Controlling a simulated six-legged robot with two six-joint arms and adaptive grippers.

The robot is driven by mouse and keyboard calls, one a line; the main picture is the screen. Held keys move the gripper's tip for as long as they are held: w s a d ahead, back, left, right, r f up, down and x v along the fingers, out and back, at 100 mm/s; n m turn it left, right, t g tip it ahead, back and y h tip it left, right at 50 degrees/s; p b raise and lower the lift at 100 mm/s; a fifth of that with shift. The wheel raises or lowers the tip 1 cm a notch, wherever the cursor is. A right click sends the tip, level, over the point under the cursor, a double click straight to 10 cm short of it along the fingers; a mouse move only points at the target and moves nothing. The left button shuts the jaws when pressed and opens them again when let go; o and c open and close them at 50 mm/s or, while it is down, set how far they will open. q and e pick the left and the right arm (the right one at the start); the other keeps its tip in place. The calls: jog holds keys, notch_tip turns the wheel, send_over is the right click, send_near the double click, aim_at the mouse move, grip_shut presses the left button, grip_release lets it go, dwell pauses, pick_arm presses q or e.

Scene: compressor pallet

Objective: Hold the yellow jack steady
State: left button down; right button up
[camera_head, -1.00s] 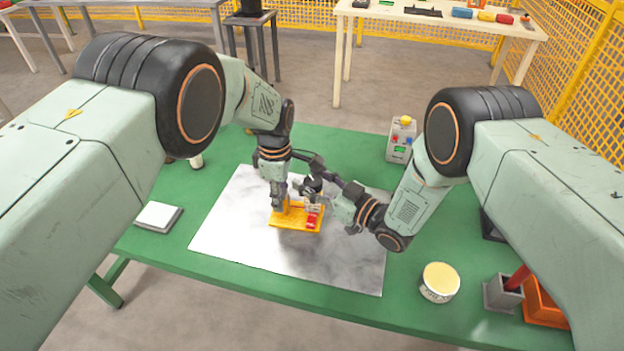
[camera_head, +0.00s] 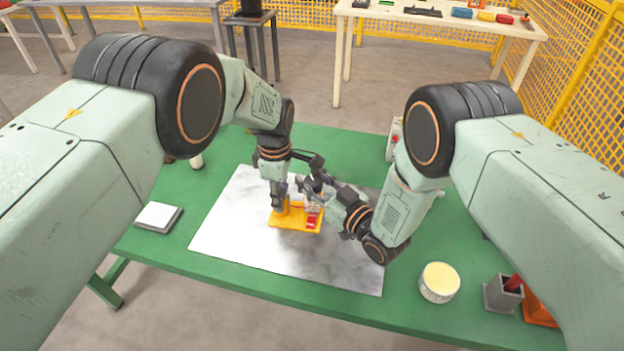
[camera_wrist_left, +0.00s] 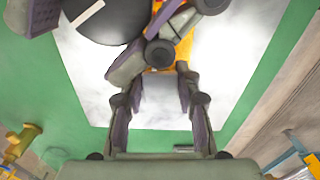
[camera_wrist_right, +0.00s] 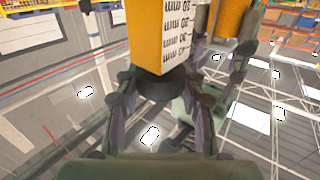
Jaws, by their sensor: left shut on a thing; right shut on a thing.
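The yellow jack (camera_head: 295,219) stands on the grey metal sheet, with a flat base and a red part (camera_head: 312,221) at its right. My left gripper (camera_head: 279,202) comes down from above and is shut on the jack's left upright. Part of the jack also shows in the left wrist view (camera_wrist_left: 184,50). My right gripper (camera_head: 313,195) is close beside it, at the jack's right side. In the right wrist view, its fingers are around a dark round part (camera_wrist_right: 157,86) below a yellow block with a numbered white scale (camera_wrist_right: 173,35). The arms partly hide the contacts.
The metal sheet (camera_head: 250,245) is clear in front of the jack on the green table (camera_head: 300,312). A white pad (camera_head: 158,216) lies left. A round tin (camera_head: 439,282) and a grey holder (camera_head: 501,293) stand right. A grey box (camera_head: 393,140) is partly hidden by my right arm.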

jog(key=shift+m+t+h, duration=1.4)
jog(key=shift+m+h, duration=0.5)
jog(key=shift+h, duration=0.7)
jog(key=shift+h, duration=0.3)
jog(key=o, duration=1.2)
jog(key=shift+d, duration=0.1)
jog(key=v, duration=1.2)
